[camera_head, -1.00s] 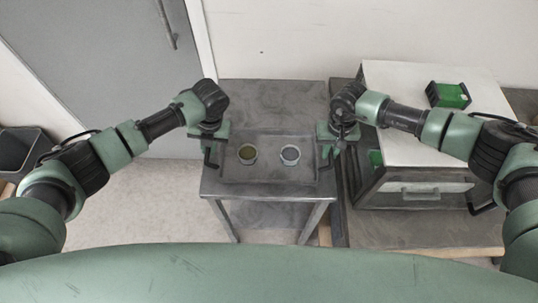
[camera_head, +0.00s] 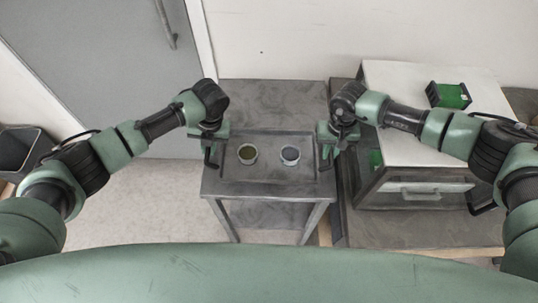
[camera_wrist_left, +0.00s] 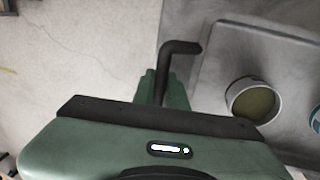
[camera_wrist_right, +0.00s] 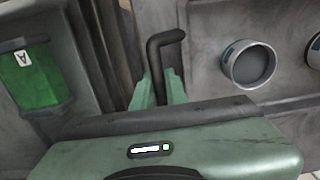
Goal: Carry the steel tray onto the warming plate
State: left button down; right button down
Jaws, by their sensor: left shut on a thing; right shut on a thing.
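The steel tray (camera_head: 268,176) is a shallow grey rectangle on the near part of a grey metal table. Two round pale cups stand upright in it: one with olive contents (camera_head: 247,154), one with a grey inside (camera_head: 290,156). My left gripper (camera_head: 211,148) is shut on the tray's black left handle, a bent bar in the left wrist view (camera_wrist_left: 180,48). My right gripper (camera_head: 326,148) is shut on the black right handle, also in the right wrist view (camera_wrist_right: 160,45). I cannot tell whether the tray touches the table. I cannot make out the warming plate with certainty.
Bare metal tabletop (camera_head: 272,100) lies behind the tray. At right stands a white-topped cabinet (camera_head: 400,80) with a green box (camera_head: 448,95) on top and a door handle in front. A dark bin (camera_head: 22,150) is at far left, a grey door (camera_head: 95,70) behind.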

pick_arm(q)
jog(key=shift+r, duration=0.1)
pick_arm(e)
jog(key=shift+w+r, duration=0.1)
jog(key=shift+r, duration=0.05)
dwell(0.5)
